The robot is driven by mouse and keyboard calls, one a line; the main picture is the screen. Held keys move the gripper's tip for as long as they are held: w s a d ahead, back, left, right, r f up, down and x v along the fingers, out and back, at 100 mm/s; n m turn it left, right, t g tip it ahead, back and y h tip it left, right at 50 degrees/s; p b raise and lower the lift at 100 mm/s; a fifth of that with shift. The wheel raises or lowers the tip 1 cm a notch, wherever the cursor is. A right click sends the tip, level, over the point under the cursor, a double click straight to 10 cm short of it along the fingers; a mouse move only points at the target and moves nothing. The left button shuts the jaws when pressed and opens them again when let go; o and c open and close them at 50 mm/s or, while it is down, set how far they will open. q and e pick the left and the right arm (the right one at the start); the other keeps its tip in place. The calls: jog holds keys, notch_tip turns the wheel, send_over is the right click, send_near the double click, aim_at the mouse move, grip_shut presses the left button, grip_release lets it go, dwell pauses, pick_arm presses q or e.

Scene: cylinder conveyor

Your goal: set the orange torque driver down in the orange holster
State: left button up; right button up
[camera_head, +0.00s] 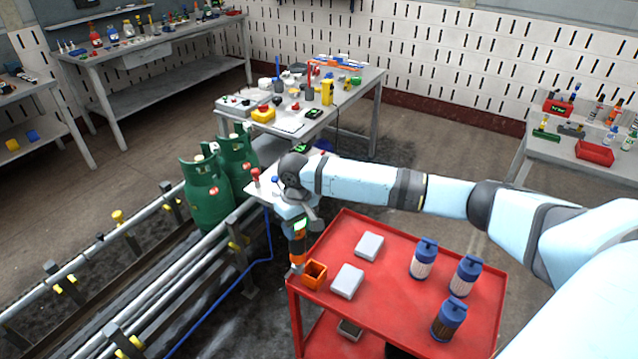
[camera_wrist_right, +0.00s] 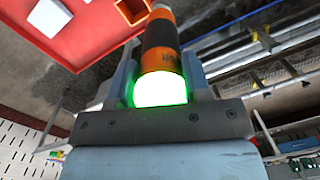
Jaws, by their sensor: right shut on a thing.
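The orange torque driver (camera_head: 297,246), with a black band and a glowing green end, is held in my right gripper (camera_head: 299,228), with its tip pointing down. In the right wrist view the driver (camera_wrist_right: 160,50) sits between the two fingers, which are shut on it. The orange holster (camera_head: 315,275) is an open square box at the left corner of the red cart top. It also shows at the top of the right wrist view (camera_wrist_right: 132,12). In the head view the driver appears just left of the holster, apart from its opening. My left gripper is out of view.
The red cart (camera_head: 395,262) also carries two pale grey boxes (camera_head: 347,281) and three blue-capped canisters (camera_head: 447,319) further right. Left of the cart are green gas cylinders (camera_head: 205,190) and a conveyor rail (camera_head: 150,285). A cluttered workbench (camera_head: 350,98) stands behind.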

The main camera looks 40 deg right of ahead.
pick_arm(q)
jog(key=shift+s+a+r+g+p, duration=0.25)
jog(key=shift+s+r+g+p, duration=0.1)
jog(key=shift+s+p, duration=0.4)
pick_arm(e)
jog(key=shift+n+t+h, duration=0.3)
jog(key=shift+n+t, duration=0.1)
jog(key=shift+n, duration=0.1)
jog(key=d+r, duration=0.1)
jog(key=d, duration=0.2)
jog(key=d+r, duration=0.1)
jog(key=shift+s+d+r, duration=0.15)
jog(key=shift+d+r, duration=0.2)
jog(key=shift+d, duration=0.05)
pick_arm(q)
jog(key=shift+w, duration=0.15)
pick_arm(e)
jog(key=shift+r, duration=0.15)
